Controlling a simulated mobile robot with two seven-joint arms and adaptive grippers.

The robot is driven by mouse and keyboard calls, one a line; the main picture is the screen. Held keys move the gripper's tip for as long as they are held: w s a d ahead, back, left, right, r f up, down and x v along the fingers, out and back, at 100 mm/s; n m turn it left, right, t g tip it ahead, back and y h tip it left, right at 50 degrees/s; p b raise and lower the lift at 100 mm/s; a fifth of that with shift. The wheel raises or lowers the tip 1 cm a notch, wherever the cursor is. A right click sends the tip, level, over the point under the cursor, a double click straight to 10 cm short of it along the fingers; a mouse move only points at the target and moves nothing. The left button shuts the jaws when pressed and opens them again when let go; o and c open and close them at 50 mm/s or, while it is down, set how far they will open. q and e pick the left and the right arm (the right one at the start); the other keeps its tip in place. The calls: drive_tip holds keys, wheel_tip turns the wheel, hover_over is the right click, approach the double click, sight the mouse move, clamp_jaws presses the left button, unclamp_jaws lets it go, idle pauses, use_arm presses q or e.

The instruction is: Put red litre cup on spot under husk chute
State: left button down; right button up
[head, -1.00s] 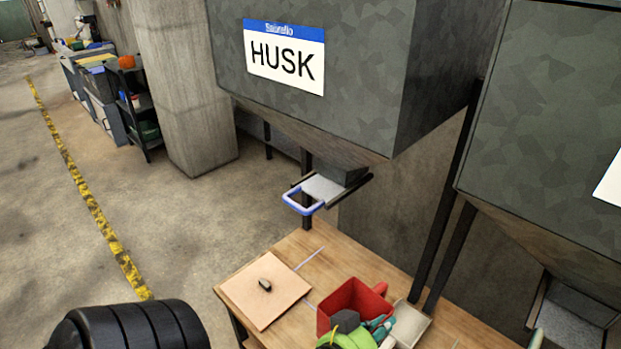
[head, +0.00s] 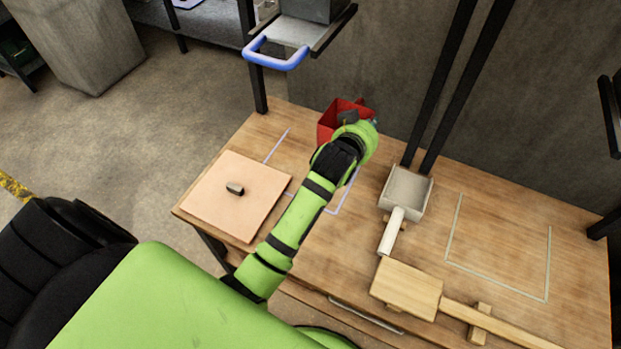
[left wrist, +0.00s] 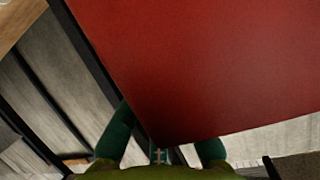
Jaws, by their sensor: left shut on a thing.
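The red litre cup (head: 328,122) is at the back of the wooden table in the head view, partly hidden by my left wrist. My left gripper (left wrist: 160,150) is shut on it; the cup's red wall (left wrist: 200,60) fills much of the left wrist view. The husk chute's blue handle (head: 276,54) is above and left of the cup. Pale lavender lines (head: 277,147) mark a spot on the table below the chute, partly covered by my arm. I cannot tell whether the cup touches the table. My right gripper is not in view.
A pinkish board (head: 215,200) with a small dark piece (head: 235,188) lies left of the marked spot. A scoop (head: 405,190) and a wooden mallet (head: 407,288) lie to the right. Another pale outlined square (head: 500,283) is empty. Dark posts (head: 440,90) stand behind the scoop.

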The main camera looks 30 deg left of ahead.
use_arm(q)
drive_tip(key=w+r+b+x, duration=0.1)
drive_tip(key=b+x, duration=0.5)
drive_tip(key=x, duration=0.4)
drive_tip(key=shift+y, duration=0.4)
drive_tip(key=s+a+f, duration=0.2)
drive_tip(key=a, duration=0.1)
drive_tip(key=s+a+f, duration=0.2)
drive_tip(key=s+a, duration=0.1)
drive_tip(key=s+a+f, duration=0.2)
drive_tip(key=a, duration=0.1)
drive_tip(key=shift+s+a+f, duration=0.15)
drive_tip(key=shift+s, duration=0.25)
drive_tip(key=shift+f, duration=2.1)
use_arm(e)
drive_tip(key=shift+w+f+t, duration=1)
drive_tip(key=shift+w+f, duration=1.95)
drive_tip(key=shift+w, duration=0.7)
use_arm(q)
drive_tip(key=c, duration=1.5)
unclamp_jaws()
drive_tip(key=shift+o, duration=0.4)
drive_tip(key=p+v, duration=0.1)
drive_tip(key=v, duration=1.1)
drive_tip(key=shift+p, duration=0.35)
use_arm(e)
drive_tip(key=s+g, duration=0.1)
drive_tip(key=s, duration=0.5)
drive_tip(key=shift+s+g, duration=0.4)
